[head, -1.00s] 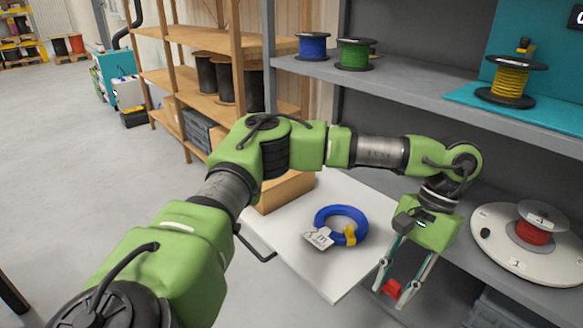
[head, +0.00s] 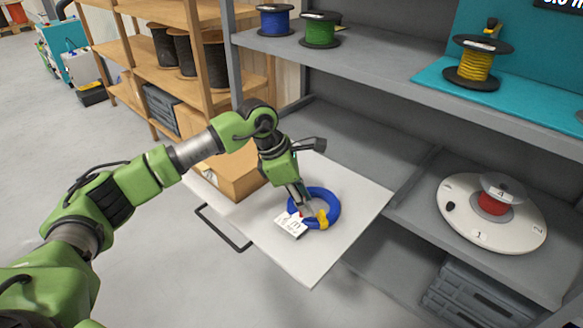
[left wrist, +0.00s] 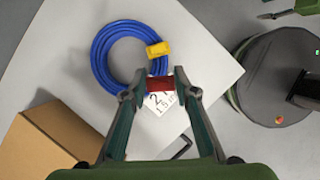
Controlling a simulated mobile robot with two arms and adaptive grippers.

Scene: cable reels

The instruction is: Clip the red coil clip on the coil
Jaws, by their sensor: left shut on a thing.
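The blue coil (head: 331,199) lies flat on the white board. It also shows in the left wrist view (left wrist: 97,62). A yellow clip (head: 322,218) sits on its near right side, and a white label (head: 291,224) lies at its near left edge. My left gripper (left wrist: 160,88) is shut on the red coil clip (left wrist: 160,83). In the left wrist view the clip overlaps the label, close to the coil's edge. In the head view the gripper (head: 302,208) is over the coil's left side and mostly hides the clip. I cannot tell whether the clip touches the coil.
The white board (head: 312,268) is clear around the coil. A cardboard box (head: 232,172) stands at its left. A round white turntable with a red reel (head: 492,203) is on the shelf at right. Blue (head: 275,20), green (head: 320,30) and yellow (head: 476,65) reels stand above.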

